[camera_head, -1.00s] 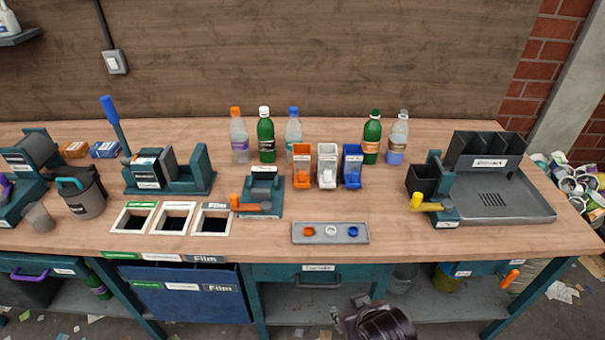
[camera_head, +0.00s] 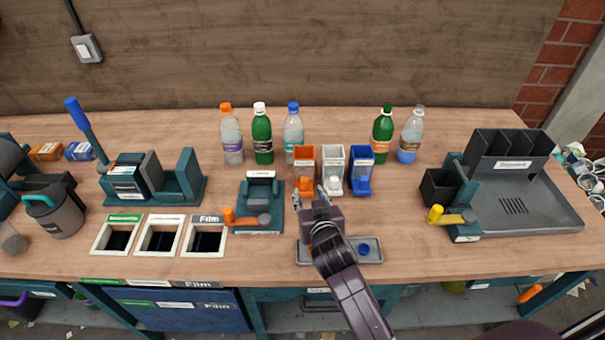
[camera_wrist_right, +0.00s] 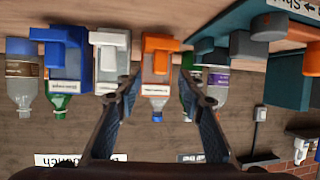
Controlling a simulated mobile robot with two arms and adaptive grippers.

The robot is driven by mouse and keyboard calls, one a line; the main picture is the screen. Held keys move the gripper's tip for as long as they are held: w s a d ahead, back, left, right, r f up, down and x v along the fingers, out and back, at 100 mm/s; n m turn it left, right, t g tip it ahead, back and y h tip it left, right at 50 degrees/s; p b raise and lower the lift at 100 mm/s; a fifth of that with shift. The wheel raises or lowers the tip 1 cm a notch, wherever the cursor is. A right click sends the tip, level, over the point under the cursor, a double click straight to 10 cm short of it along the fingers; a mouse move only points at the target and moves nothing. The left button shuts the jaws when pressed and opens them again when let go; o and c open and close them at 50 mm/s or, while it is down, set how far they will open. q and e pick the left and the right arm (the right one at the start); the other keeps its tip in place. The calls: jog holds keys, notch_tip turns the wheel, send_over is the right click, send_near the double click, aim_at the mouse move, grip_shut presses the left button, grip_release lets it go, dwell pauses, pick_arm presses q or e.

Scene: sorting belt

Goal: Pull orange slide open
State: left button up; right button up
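The orange dispenser (camera_head: 304,172) stands on the bench at the left end of a row of three, beside a white one (camera_head: 333,170) and a blue one (camera_head: 359,171). Its orange slide (camera_head: 305,187) is the low front part facing me. My right gripper (camera_head: 309,196) is open and empty, just in front of it. In the right wrist view, which is upside down, the orange dispenser (camera_wrist_right: 158,62) shows between the two spread fingertips of my right gripper (camera_wrist_right: 160,88). I cannot tell whether a finger touches it. My left gripper is out of view.
Several bottles (camera_head: 263,138) stand behind the dispensers. A small press with an orange handle (camera_head: 236,219) is to the left. My right arm passes over a grey cap tray (camera_head: 376,258). A black tray station (camera_head: 535,220) is at the right. The bench between is clear.

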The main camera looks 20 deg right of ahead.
aim_at(305, 185)
jog(key=x, duration=0.4)
jog(key=shift+p, duration=0.3)
jog(key=x, duration=0.2)
jog(key=shift+w+f, duration=0.15)
jog(key=shift+w, duration=0.2)
jog(key=c, duration=0.4)
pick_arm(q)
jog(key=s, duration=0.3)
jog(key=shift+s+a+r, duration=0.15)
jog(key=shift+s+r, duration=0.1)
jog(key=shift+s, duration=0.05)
pick_arm(e)
grip_shut()
